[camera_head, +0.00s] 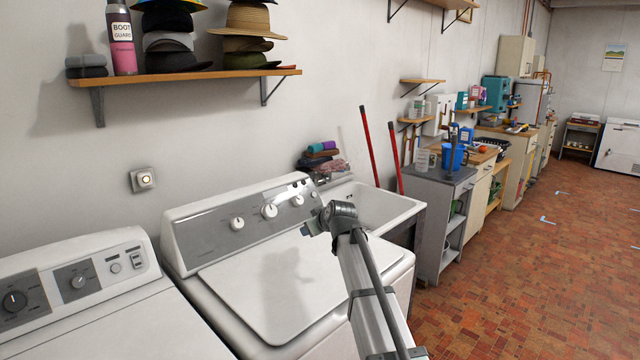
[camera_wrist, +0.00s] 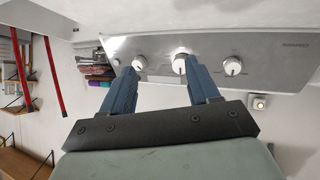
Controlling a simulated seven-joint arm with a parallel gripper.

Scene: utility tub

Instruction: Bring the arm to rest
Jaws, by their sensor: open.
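My arm reaches up from the bottom of the head view over the front right of the washing machine (camera_head: 290,290). My gripper (camera_head: 312,228) is at its end, small and partly hidden by the wrist, in front of the control panel (camera_head: 215,235). In the wrist view, my gripper (camera_wrist: 158,80) shows two blue-grey fingers spread apart with nothing between them. The fingers point toward the panel (camera_wrist: 255,50) and its white knobs. One knob (camera_wrist: 180,60) appears by the right fingertip; I cannot tell whether they touch.
The utility tub (camera_head: 375,207) stands right of the washer, with folded cloths (camera_head: 322,160) behind and two red handles (camera_head: 369,145) leaning at the wall. Another white machine (camera_head: 75,290) is at left. A hat shelf (camera_head: 185,76) hangs above. The brick floor at right has free room.

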